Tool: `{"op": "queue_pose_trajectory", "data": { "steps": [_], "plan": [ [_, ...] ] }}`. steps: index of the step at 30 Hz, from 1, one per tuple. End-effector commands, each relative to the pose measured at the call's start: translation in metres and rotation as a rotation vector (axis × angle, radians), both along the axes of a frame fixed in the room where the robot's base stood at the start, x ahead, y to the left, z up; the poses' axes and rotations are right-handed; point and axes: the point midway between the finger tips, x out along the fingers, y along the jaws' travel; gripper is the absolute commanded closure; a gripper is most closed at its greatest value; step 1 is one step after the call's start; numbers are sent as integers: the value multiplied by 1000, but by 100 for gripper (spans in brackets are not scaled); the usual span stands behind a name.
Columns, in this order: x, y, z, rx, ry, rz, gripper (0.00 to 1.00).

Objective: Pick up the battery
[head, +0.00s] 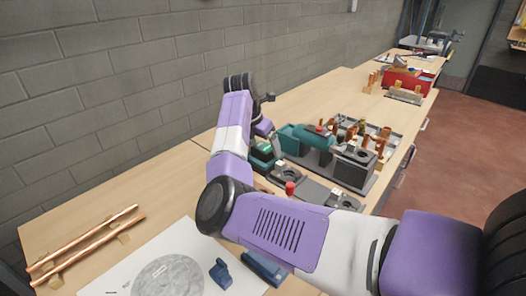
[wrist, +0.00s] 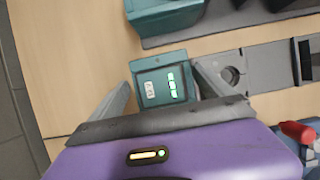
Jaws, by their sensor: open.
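The battery (wrist: 165,84) is a teal block with green lights and a small white label on its face. In the wrist view it sits between the fingers of my gripper (wrist: 162,80), one finger on each side. My gripper is open; I cannot tell whether either finger touches the battery. In the head view the battery (head: 264,151) shows partly behind my arm, on the wooden bench beside a grey holder. Its lower part is hidden in the wrist view by my gripper body.
A larger teal housing (wrist: 165,14) stands close behind the battery. A grey tray (head: 352,172) with copper parts and a black block lies to the right. Copper pipes (head: 85,243) and a paper sheet (head: 135,270) lie at the front left. A brick wall borders the bench.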

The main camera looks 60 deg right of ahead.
Motion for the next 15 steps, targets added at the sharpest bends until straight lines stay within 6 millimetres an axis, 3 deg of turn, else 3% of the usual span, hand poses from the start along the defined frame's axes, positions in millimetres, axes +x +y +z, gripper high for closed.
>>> {"op": "queue_pose_trajectory", "data": {
  "steps": [9,15],
  "plan": [
    [-1,-2,-6,0,0,1,9],
    [-1,-2,-6,0,0,1,48]
  ]
}}
